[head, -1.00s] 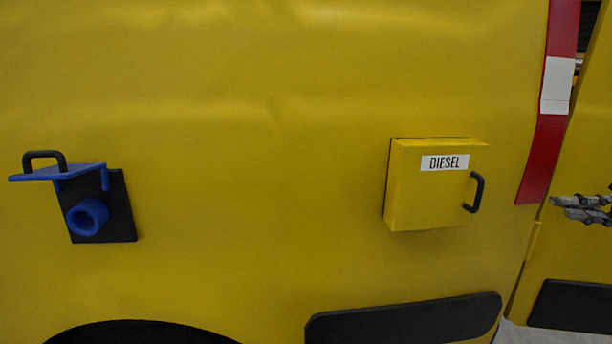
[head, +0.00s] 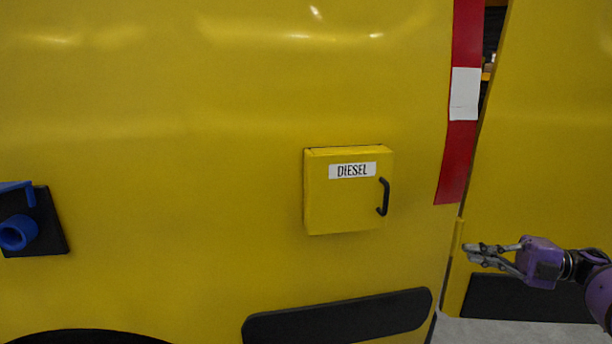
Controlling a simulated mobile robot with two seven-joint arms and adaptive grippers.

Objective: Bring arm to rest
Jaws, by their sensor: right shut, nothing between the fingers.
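My right gripper (head: 476,253) is at the right side of the head view, on a purple wrist and arm that come in from the right edge. Its fingers point left and are shut with nothing held. It is right of and below the yellow diesel box (head: 320,205), apart from it, in front of the gap by the vehicle's edge. My left gripper is out of view.
The yellow vehicle side (head: 180,180) fills most of the view. The diesel box carries a black handle (head: 383,197). A blue fitting (head: 18,232) on a black plate is at the left edge. A red strip (head: 459,160) runs along the vehicle's edge. Grey floor (head: 500,331) shows at lower right.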

